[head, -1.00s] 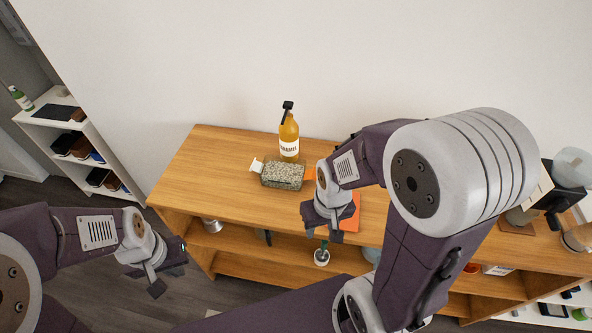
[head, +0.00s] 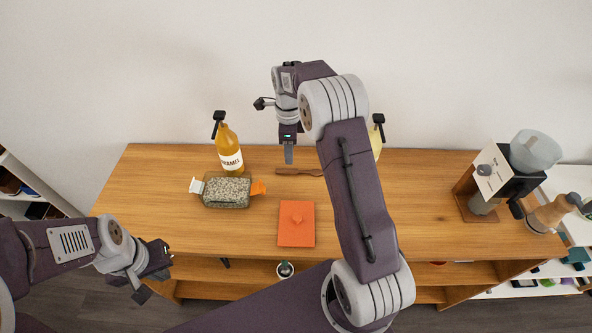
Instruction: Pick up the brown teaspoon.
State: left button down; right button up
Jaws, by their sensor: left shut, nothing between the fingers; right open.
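The brown teaspoon (head: 299,172) lies flat on the wooden cabinet top, near its back edge, with its long axis running left to right. Its right end reaches towards my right forearm. My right gripper (head: 289,154) points down just above and behind the spoon's left part, with a small gap seeming to remain. It is open and empty; one finger largely hides the other. My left gripper (head: 155,273) is shut and empty, low in front of the cabinet's left end, far from the spoon.
A caramel bottle (head: 229,150) and a glass container of speckled grains (head: 227,190) stand left of the spoon. An orange board (head: 296,226) lies in front of it. A pale yellow bottle (head: 376,140) stands partly behind my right arm. A coffee machine (head: 516,180) is at the right.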

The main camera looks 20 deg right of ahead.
aim_at(293, 170)
notch_tip(293, 170, down, 2)
jog(key=shift+s+f, duration=0.1)
jog(key=shift+f, duration=0.15)
jog(key=shift+w+d+f, duration=0.25)
jog(key=shift+w+f, duration=0.05)
jog(key=shift+f, duration=0.25)
jog(key=shift+w+d+f, duration=0.25)
jog(key=shift+f, duration=0.25)
jog(key=f, duration=0.1)
jog(key=f+p, duration=0.1)
jog(key=f, duration=0.2)
jog(key=shift+s+f+p, duration=0.3)
jog(key=shift+s+p, duration=0.05)
jog(key=shift+s, duration=0.05)
jog(key=shift+w+d+f, duration=0.15)
jog(key=shift+d, duration=0.05)
jog(key=shift+a, duration=0.15)
grip_shut()
pick_arm(q)
jog(key=shift+w+d+r, duration=0.1)
jog(key=shift+w+r, duration=0.05)
jog(key=shift+r, duration=0.3)
jog(key=shift+w+d+r, duration=0.1)
jog(key=shift+r, duration=0.3)
